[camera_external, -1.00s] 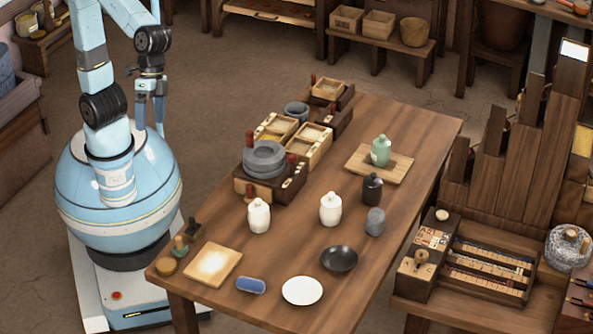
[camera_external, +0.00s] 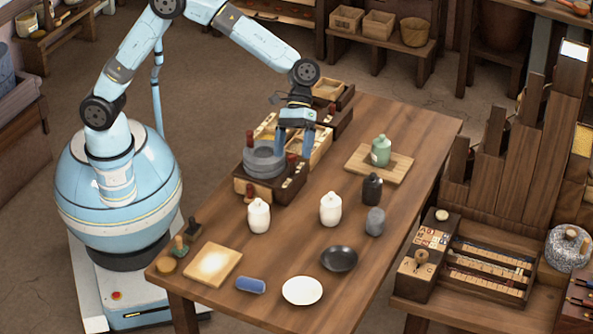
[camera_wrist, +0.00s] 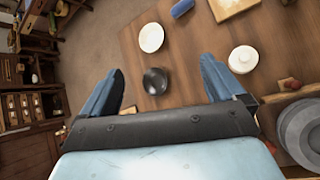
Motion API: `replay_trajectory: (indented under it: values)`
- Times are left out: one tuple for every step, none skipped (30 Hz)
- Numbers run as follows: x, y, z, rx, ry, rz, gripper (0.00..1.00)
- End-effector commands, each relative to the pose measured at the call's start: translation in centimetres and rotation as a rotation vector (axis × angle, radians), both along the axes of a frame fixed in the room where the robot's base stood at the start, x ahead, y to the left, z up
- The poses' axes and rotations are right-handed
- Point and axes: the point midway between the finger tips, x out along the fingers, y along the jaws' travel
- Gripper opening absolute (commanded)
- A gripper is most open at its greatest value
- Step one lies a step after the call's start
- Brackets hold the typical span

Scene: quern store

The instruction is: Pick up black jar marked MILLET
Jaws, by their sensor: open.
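The black jar (camera_external: 372,189) stands upright on the wooden table (camera_external: 430,138), right of the middle; no marking on it can be read. My gripper (camera_external: 294,152) hangs fingers down over the far left side of the table, near the quern and wooden boxes, left of the black jar and apart from it. In the wrist view my gripper (camera_wrist: 162,84) is open and empty, with a dark round thing, probably the black bowl (camera_wrist: 156,80), visible far below between its fingers. I cannot make out the black jar there; the gripper body covers much of the view.
The grey quern (camera_external: 264,160) is at left. The white plate (camera_external: 302,291) lies in front.

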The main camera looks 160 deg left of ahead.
Motion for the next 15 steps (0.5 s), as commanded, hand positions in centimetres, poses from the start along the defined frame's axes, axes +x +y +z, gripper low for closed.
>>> replay_trajectory:
  values:
    - [-0.7, 2.5, -1.4, -0.04, -0.005, 0.053, 0.96]
    - [-1.1, 3.8, -2.1, -0.064, -0.01, 0.082, 0.96]
    - [-1.6, 5.5, -3.0, -0.095, -0.017, 0.121, 0.96]
    - [-2.0, 6.7, -3.7, -0.119, -0.023, 0.151, 0.96]
    - [-2.5, 8.0, -4.4, -0.14, -0.029, 0.18, 0.96]
    - [-3.2, 9.7, -5.3, -0.171, -0.037, 0.22, 0.96]
    - [-3.8, 10.9, -6.1, -0.194, -0.043, 0.248, 0.96]
    - [-4.4, 12.1, -6.7, -0.217, -0.052, 0.278, 0.96]
    - [-5.3, 13.7, -7.8, -0.248, -0.061, 0.316, 0.96]
    - [-5.9, 14.9, -8.5, -0.272, -0.07, 0.346, 0.96]
    - [-6.7, 16.1, -9.3, -0.294, -0.077, 0.374, 0.96]
    - [-7.7, 17.7, -10.3, -0.326, -0.09, 0.413, 0.96]
    - [-8.5, 18.8, -11.1, -0.348, -0.098, 0.442, 0.96]
    - [-9.4, 20.0, -11.9, -0.371, -0.108, 0.471, 0.96]
    - [-10.5, 21.4, -13.0, -0.401, -0.12, 0.509, 0.96]
